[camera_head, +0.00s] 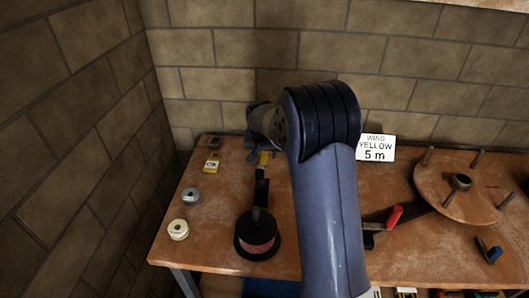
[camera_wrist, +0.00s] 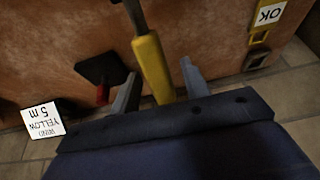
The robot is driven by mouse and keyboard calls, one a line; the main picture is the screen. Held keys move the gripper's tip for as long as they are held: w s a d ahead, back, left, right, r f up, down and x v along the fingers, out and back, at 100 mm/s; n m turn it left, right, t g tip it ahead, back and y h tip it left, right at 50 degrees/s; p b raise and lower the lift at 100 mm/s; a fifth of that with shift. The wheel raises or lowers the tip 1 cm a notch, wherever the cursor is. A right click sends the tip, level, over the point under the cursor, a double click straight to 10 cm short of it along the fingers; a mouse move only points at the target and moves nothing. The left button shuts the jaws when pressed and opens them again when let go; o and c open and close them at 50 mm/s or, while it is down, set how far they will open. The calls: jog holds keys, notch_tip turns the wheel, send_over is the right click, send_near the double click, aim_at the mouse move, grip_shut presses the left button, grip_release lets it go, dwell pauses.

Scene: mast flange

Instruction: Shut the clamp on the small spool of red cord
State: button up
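A black round spool with a dull red band (camera_head: 260,246) stands near the table's front edge. A dark upright piece and bar (camera_head: 261,188) reach from it towards the back, apparently the clamp. The clamp's yellow handle (camera_head: 264,158) is at the bar's far end, and it also shows in the wrist view (camera_wrist: 153,68). My gripper (camera_wrist: 158,85) is open, with one finger on each side of the yellow handle. Narrow gaps seem to show beside the handle; contact is unclear. In the head view my arm hides much of the gripper. The spool is outside the wrist view.
Grey (camera_head: 191,196) and cream (camera_head: 178,229) small spools stand at the left. A yellow piece marked OK (camera_head: 212,162) is behind them. A red-handled black tool (camera_head: 394,216), a round wooden disc with pegs (camera_head: 462,188) and a sign (camera_head: 376,148) are at the right. Brick walls bound the table.

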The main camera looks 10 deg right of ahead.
aim_at(263, 161)
grip_shut()
dwell(0.3)
jog(key=shift+s+t+b, duration=0.1)
jog(key=shift+t+b, duration=0.2)
jog(key=shift+b, duration=0.75)
jog(key=shift+s+a+r+t+b, duration=0.15)
jog(key=shift+t+b, duration=0.25)
jog(key=shift+b, duration=0.8)
jog(key=s+r+t+h+b, duration=0.1)
jog(key=t+b, duration=0.1)
jog(key=b, duration=0.5)
jog(key=s+r+t+b, duration=0.1)
jog(key=t+b, duration=0.1)
jog(key=b, duration=0.6)
jog(key=shift+s+a+r+h, duration=0.2)
jog(key=shift+s+a+h, duration=0.05)
jog(key=shift+a+h, duration=0.15)
jog(key=s+r+t+b, duration=0.1)
jog(key=b, duration=0.5)
jog(key=s+r+t+h+b, duration=0.1)
jog(key=t+b, duration=0.1)
jog(key=b, duration=0.5)
jog(key=shift+s+a+r+t, duration=0.1)
jog(key=shift+s+a+t, duration=0.2)
jog(key=shift+a, duration=0.05)
jog(key=shift+r, duration=0.1)
